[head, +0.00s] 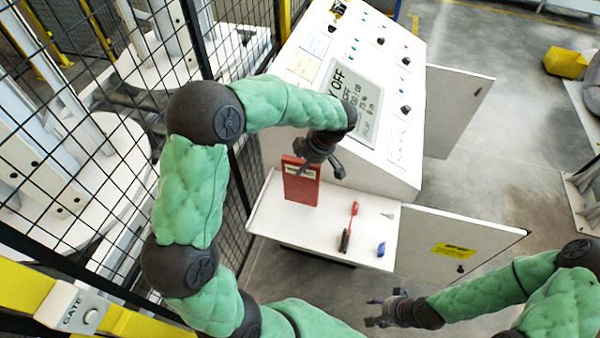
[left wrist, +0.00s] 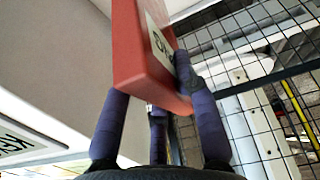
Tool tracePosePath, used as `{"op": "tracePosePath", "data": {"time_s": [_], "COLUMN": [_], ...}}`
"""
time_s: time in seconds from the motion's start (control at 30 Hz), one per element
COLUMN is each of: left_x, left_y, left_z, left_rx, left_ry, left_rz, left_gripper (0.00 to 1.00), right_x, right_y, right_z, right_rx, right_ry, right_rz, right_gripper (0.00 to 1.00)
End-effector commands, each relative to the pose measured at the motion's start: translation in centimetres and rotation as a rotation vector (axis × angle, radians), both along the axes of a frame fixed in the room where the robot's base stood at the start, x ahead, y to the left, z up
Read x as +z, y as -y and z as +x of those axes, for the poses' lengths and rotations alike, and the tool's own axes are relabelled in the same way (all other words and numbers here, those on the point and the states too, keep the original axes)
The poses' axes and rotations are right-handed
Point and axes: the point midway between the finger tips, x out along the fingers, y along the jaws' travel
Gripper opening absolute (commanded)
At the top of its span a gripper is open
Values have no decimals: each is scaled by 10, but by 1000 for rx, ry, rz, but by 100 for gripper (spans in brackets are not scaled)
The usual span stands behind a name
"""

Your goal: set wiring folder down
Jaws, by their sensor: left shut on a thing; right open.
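The wiring folder is a red binder (head: 301,187) with a pale label, standing upright at the left part of the white shelf (head: 275,217) in the head view. I cannot tell whether its bottom edge touches the shelf. My left gripper (head: 322,166) is at the top of the folder, shut on it. In the left wrist view the folder (left wrist: 150,50) sits between the dark fingers, its label facing right. My right gripper (head: 388,311) is open and empty, low in the head view, apart from the shelf.
A red-handled tool (head: 348,228) and a blue object (head: 381,249) lie on the shelf to the right of the folder. The control console (head: 365,110) rises behind. Open cabinet doors (head: 462,243) stand at right. Black mesh fencing (head: 90,130) is close on the left.

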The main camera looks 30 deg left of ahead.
Motion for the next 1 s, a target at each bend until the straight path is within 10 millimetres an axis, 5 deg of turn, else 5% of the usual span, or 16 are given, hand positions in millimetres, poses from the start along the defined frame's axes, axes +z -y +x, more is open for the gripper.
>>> {"op": "tracePosePath", "data": {"time_s": [0.43, 0.83, 0.87, 0.9, 0.93, 1.0], "left_x": [-40, -44, -45, -44, -44, -44], "left_y": [-7, -7, -7, -7, -7, -7], "left_z": [-7, -6, -6, -6, -6, -6], "left_rx": [-1, -1, -1, -1, -1, -1], "left_ry": [0, 2, 1, 1, 1, 1], "left_rz": [0, 0, 0, 0, 0, 0], "left_gripper": [0, 0, 32, 43, 52, 53], "right_x": [5, 0, 0, 1, 1, 1], "right_y": [0, 0, 0, 0, 0, 0], "right_z": [0, 0, 0, 0, 0, 0], "right_rx": [0, 0, 0, 0, 0, 0], "right_ry": [0, 0, 0, 0, 0, 0], "right_rz": [0, 0, 0, 0, 0, 0], "right_gripper": [57, 57, 57, 57, 57, 57]}}
